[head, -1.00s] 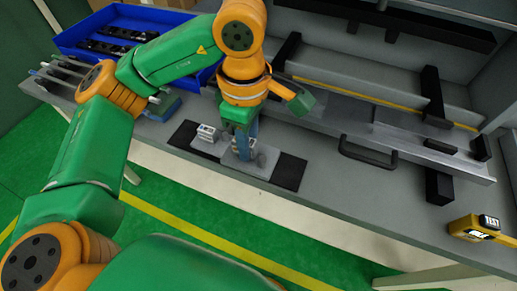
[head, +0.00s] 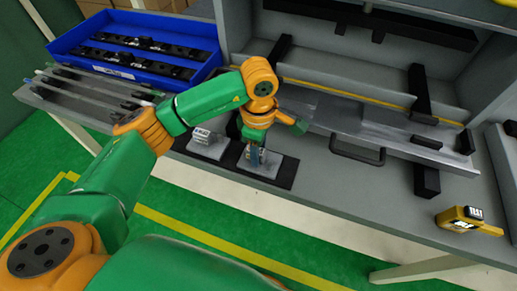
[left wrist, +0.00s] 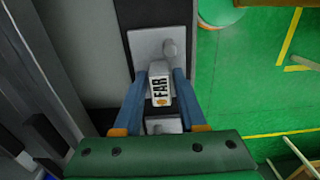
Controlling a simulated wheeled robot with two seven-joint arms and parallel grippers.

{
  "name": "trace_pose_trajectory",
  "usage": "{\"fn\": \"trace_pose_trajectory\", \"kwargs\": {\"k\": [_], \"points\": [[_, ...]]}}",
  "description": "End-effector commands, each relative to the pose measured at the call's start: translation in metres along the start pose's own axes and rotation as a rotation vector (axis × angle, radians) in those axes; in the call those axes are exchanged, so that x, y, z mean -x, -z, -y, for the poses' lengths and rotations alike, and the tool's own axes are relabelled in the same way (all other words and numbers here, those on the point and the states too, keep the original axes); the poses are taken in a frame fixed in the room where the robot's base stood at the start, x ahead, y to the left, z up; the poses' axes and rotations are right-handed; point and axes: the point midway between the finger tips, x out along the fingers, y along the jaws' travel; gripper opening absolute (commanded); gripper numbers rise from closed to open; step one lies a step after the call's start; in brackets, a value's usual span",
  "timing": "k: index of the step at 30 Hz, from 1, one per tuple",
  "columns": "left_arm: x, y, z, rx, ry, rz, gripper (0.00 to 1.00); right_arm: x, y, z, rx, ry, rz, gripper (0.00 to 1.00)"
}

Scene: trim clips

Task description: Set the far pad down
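The far pad (head: 268,167) is a grey plate with a light upright block marked FAR (left wrist: 160,86). It is over the right part of the black mat (head: 290,174) and looks level. I cannot tell whether its plate touches the mat. My left gripper (head: 254,153) points down at it. A second similar pad (head: 206,148) stands on the mat to the left. My right gripper is not in view.
A blue bin (head: 140,77) with black parts stands at the back left, with thin rods (head: 95,85) in front. A metal rail with a black handle (head: 357,152) lies to the right. A yellow tester (head: 466,220) sits at the far right. The mat is near the bench's front edge.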

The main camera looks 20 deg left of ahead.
Motion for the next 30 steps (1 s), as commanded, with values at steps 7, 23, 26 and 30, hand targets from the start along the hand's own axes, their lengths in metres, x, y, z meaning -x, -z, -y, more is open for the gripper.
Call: {"fn": "trace_pose_trajectory", "kwargs": {"k": [7, 23, 26, 30], "points": [[0.0, 0.0, 0.0, 0.0, 0.001, 0.0, 0.59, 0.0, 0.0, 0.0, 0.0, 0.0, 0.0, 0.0], [0.095, 0.0, -0.001, 0.001, -0.007, -0.002, 0.59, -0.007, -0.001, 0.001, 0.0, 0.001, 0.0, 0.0], [0.114, 0.0, -0.001, 0.001, -0.003, -0.001, 0.59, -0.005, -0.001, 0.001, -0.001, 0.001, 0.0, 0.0], [0.124, 0.0, 0.0, 0.001, -0.001, 0.0, 0.59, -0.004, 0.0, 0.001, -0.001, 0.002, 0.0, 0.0]]}}
